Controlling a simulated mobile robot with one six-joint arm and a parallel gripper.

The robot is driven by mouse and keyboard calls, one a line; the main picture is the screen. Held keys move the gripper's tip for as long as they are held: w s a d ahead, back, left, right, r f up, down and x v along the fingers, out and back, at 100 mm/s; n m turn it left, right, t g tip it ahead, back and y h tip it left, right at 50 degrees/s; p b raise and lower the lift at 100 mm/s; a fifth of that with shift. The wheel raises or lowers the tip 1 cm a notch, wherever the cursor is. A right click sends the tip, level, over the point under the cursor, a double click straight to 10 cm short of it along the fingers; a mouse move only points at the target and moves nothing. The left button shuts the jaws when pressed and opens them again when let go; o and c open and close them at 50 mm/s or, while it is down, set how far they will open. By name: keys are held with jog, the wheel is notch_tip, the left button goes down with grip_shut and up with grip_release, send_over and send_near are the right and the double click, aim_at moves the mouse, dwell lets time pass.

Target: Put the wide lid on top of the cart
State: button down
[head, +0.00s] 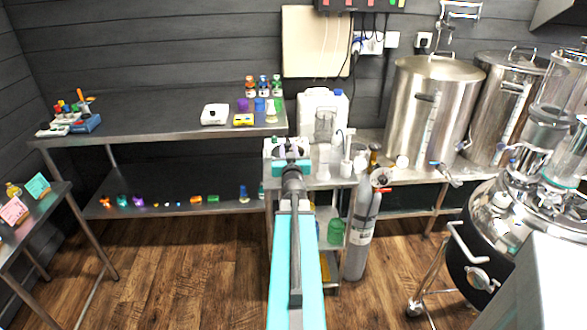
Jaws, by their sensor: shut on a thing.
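My gripper (291,150) is at the far end of my outstretched arm, in the middle of the head view, above the top of the cart. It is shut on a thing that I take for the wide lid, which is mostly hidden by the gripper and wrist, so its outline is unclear. The cart (330,212) is a narrow metal one with shelves, standing between the steel table and the bench with the kettles. My arm hides much of its left side. I cannot tell whether the held thing touches the cart top.
A white canister (323,100), a glass jug (326,126) and other small vessels stand close behind and right of my gripper. A grey gas cylinder (360,232) stands right of the cart. The steel table (165,120) at left has clear room. Large steel kettles (430,105) stand at right.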

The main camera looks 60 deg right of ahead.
jog(key=shift+f+b, duration=0.4)
jog(key=shift+f, duration=1.65)
jog(key=shift+f, duration=1.9)
jog(key=shift+f+b, duration=0.15)
jog(key=shift+b, duration=0.25)
jog(key=c, duration=1.5)
grip_release()
jog(key=shift+o, duration=0.2)
